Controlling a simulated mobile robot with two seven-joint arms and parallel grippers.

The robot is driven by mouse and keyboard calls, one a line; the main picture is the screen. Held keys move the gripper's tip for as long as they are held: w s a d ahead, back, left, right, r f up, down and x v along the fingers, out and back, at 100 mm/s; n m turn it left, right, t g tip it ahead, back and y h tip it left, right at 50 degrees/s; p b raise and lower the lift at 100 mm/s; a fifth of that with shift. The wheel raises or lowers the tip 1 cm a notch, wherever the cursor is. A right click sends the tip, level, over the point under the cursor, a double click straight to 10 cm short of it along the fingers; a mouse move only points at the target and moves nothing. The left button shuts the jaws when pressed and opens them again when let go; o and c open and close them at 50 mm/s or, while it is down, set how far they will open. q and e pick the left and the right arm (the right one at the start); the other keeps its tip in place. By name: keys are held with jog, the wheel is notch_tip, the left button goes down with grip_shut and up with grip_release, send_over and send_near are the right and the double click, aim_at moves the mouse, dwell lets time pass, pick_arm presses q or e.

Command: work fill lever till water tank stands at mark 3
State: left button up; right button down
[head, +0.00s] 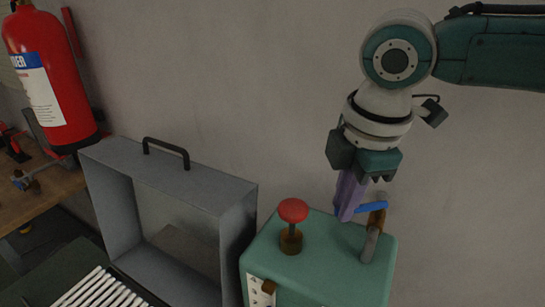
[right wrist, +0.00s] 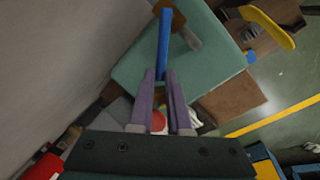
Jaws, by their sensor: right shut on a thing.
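A teal box-shaped machine (head: 318,252) stands at the lower middle of the head view. A blue lever (head: 372,208) sits above its top, beside an upright grey and brown post (head: 371,240). My right gripper (head: 346,212) points down with its purple fingers shut on the lever's left end. In the right wrist view the blue lever (right wrist: 163,45) runs away from between the fingertips (right wrist: 161,76). A white panel with dark dots (head: 259,291) shows partly on the machine's front; no water level or mark 3 can be read. My left gripper is out of view.
A red knob (head: 293,210) on a brown base stands on the machine, left of the gripper. A grey open-fronted housing (head: 165,175) with a dark handle stands left of it. A red extinguisher (head: 50,85) hangs at the far left. The wall is close behind.

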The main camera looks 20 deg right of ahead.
jog(key=shift+w+r+m+p, duration=0.1)
jog(key=shift+w+m+p, duration=0.4)
jog(key=shift+m, duration=0.2)
jog(key=shift+w+d+m+h+p, duration=0.2)
jog(key=shift+w+m, duration=0.1)
jog(key=shift+m, duration=0.25)
jog(key=shift+w+d+m+h+p, duration=0.1)
jog(key=shift+w+m+p, duration=0.15)
jog(key=shift+m, duration=0.3)
jog(key=shift+w+d+m+g, duration=0.3)
jog(key=shift+w+m, duration=0.25)
jog(key=shift+m, duration=0.55)
jog(key=shift+w+d+m+h, duration=0.3)
jog(key=shift+w+d+m, duration=0.15)
jog(key=shift+m, duration=0.55)
jog(key=c, duration=0.9)
grip_release()
jog(key=shift+o, duration=0.2)
